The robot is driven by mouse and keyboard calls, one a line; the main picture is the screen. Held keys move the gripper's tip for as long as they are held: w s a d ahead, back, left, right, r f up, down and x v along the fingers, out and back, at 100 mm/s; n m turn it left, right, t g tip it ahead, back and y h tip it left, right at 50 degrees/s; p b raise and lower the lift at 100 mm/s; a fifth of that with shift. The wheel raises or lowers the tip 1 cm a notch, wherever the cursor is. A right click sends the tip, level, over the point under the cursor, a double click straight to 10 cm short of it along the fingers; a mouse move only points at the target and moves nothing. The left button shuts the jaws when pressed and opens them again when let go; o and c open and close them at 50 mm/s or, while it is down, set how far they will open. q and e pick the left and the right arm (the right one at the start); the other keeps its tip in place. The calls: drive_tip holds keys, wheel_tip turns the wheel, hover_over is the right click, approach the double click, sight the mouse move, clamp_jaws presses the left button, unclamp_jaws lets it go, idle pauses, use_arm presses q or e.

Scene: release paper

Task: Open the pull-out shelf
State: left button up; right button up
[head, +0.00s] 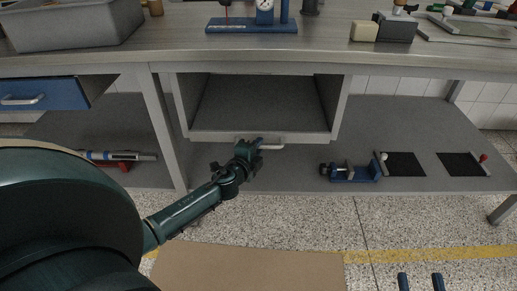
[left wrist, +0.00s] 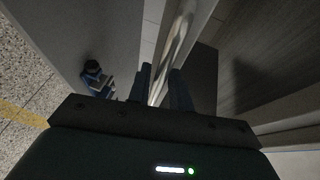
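The pull-out shelf (head: 262,136) is a grey front edge at the bottom of an open compartment under the workbench. A light bar handle (head: 271,147) sits on its front. My left gripper (head: 256,147) is at the left part of this handle. In the left wrist view the shiny handle bar (left wrist: 176,48) runs between the fingers of my left gripper (left wrist: 162,90), which lie close on both sides of it and look shut on it. My right gripper (head: 421,282) shows only two blue fingertips at the bottom edge, apart and empty.
A blue drawer (head: 45,94) with its own handle is at the left under the bench. The lower shelf (head: 300,172) holds a blue clamp-like tool (head: 350,173) and black pads (head: 405,164). A brown mat (head: 245,270) lies on the clear floor in front.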

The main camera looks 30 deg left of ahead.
use_arm(q)
drive_tip(key=shift+w+f, duration=0.15)
drive_tip(key=shift+w, duration=0.3)
clamp_jaws()
